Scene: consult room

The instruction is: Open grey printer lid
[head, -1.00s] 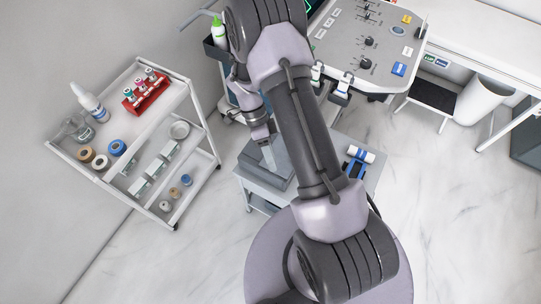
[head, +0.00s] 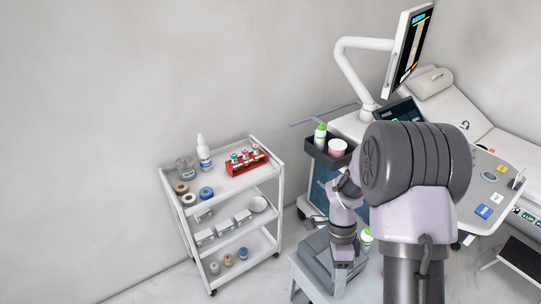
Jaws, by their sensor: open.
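The grey printer (head: 316,264) sits on a small light stand at the lower middle of the head view, partly hidden behind my arm. Its lid looks closed, lying flat on top, though its right part is covered. My gripper (head: 341,283) points down over the right part of the printer and is open with nothing seen in it. I cannot tell whether its fingertips touch the lid.
A white trolley (head: 192,241) with bottles, tape rolls and a red tube rack (head: 247,162) stands to the left. An ultrasound console with a screen (head: 410,45) on a white arm is behind, and an exam bed (head: 450,108) lies at the right. Floor shows between trolley and stand.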

